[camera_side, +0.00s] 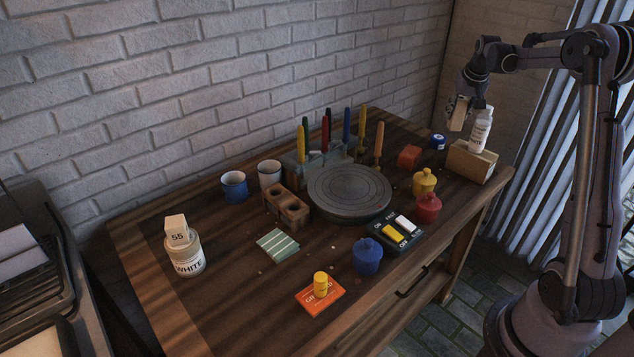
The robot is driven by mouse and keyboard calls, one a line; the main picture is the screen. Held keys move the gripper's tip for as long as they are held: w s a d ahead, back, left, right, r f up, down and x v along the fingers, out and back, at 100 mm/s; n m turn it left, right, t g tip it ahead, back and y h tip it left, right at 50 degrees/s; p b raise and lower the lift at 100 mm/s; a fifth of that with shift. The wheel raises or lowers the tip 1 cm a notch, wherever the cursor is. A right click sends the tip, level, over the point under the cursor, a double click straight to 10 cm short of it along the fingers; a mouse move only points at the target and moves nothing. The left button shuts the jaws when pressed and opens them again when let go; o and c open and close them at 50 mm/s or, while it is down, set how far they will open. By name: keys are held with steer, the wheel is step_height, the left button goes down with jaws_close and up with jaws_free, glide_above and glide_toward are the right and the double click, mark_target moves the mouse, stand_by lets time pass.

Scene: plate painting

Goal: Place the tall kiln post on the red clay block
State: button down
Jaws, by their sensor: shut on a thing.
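The red clay block (409,156) lies on the table toward the back right, left of a tan box, with its top bare. My gripper (461,103) is at the upper right, shut on a tan, upright, slightly tilted block that looks like the tall kiln post (458,118). The post is held in the air above and to the right of the red block, apart from it. The fingers are small and partly hidden against the post.
A white bottle (481,131) stands on the tan box (473,165), close beside the held post. A blue jar (438,142) is right of the red block. Yellow (424,184) and red (428,209) pots stand in front. A grey turntable (349,192) and upright tools (379,143) are left.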

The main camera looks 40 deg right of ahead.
steer(key=shift+w+a+f, duration=0.7)
steer(key=shift+w+f, duration=1.05)
steer(key=shift+f, duration=0.05)
steer(key=shift+w+a+f, duration=0.75)
steer(key=shift+w+f, duration=1)
steer(key=shift+f, duration=0.05)
steer(key=shift+w+a+f, duration=0.7)
steer(key=shift+w+f, duration=1.05)
steer(key=shift+f, duration=0.05)
steer(key=shift+f, duration=0.15)
steer(key=c, duration=0.9)
jaws_free()
steer(key=shift+c, duration=0.2)
